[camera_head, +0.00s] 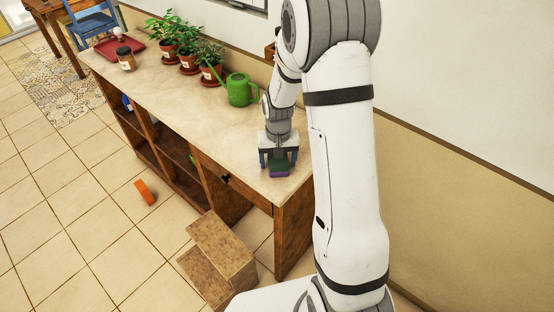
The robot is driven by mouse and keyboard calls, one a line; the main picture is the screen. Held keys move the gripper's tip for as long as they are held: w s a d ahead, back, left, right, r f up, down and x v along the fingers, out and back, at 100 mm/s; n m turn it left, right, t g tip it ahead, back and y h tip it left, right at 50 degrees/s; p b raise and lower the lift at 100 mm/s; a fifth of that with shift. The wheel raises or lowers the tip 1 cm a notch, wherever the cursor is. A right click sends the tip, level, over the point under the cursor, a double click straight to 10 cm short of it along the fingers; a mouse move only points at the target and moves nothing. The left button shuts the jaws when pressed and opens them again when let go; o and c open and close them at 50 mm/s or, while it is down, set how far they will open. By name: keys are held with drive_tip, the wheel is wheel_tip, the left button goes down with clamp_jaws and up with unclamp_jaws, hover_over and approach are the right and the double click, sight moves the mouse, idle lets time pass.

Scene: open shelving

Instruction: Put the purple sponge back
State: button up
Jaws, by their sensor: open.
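The purple sponge (279,174), with a green upper layer, is at the near right end of the light countertop (190,103). My gripper (278,164) points down directly over it, with its fingers to the left and right of the sponge's upper part. The jaws are open. My gripper hides part of the sponge's top, and I cannot tell whether the fingers touch it.
A green watering can (240,90), several potted plants (187,60), a jar (126,60) and a red tray (119,47) stand farther back. Open shelves (175,150) are below. A brown step (222,248) and an orange object (145,192) are on the floor.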

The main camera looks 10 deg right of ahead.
sight(278, 159)
wheel_tip(278, 159, up, 12)
drive_tip(key=s+r+n+t, duration=0.1)
drive_tip(key=s+r, duration=0.3)
drive_tip(key=s, duration=0.6)
drive_tip(key=s+r+t, duration=0.2)
drive_tip(key=s+r, duration=0.3)
drive_tip(key=s, duration=0.6)
drive_tip(key=shift+s+a+r+n+b, duration=0.15)
drive_tip(key=shift+s+r+n+b, duration=0.15)
drive_tip(key=shift+n, duration=0.1)
